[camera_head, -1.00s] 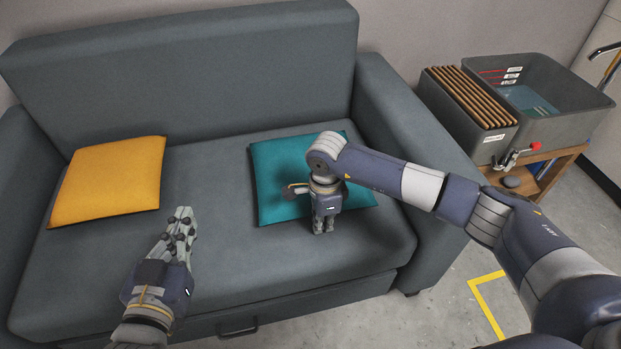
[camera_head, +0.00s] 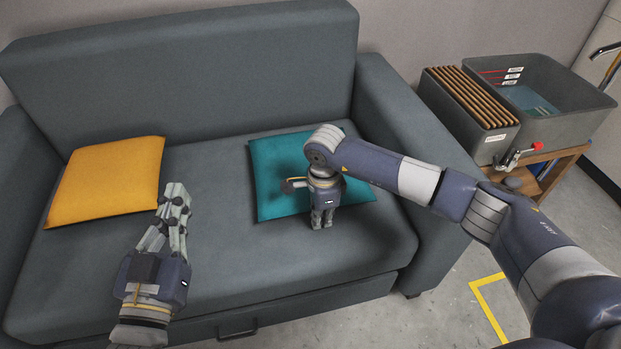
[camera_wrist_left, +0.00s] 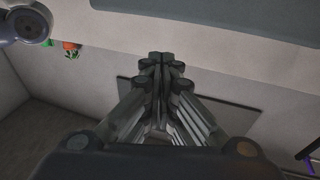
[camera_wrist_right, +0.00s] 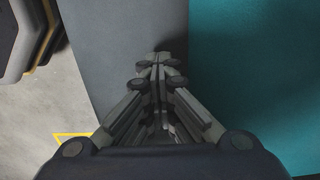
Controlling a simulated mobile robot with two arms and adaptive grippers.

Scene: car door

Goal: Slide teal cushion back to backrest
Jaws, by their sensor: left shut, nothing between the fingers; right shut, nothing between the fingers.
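The teal cushion (camera_head: 275,171) lies flat on the right part of the sofa seat (camera_head: 215,258), with a gap of seat showing near the backrest (camera_head: 190,75). My right gripper (camera_head: 322,222) is shut and empty, pointing down at the cushion's front edge. In the right wrist view its tips (camera_wrist_right: 158,58) are over the grey seat beside the teal cushion (camera_wrist_right: 255,75); whether they touch is unclear. My right arm hides part of the cushion. My left gripper (camera_head: 177,195) is shut and empty above the seat, right of the yellow cushion (camera_head: 105,178).
The sofa's right armrest (camera_head: 405,120) stands close to my right arm. A wooden stand at the right holds a grey bin (camera_head: 560,115) and a holder of brown panels (camera_head: 470,95). The seat between the cushions is clear.

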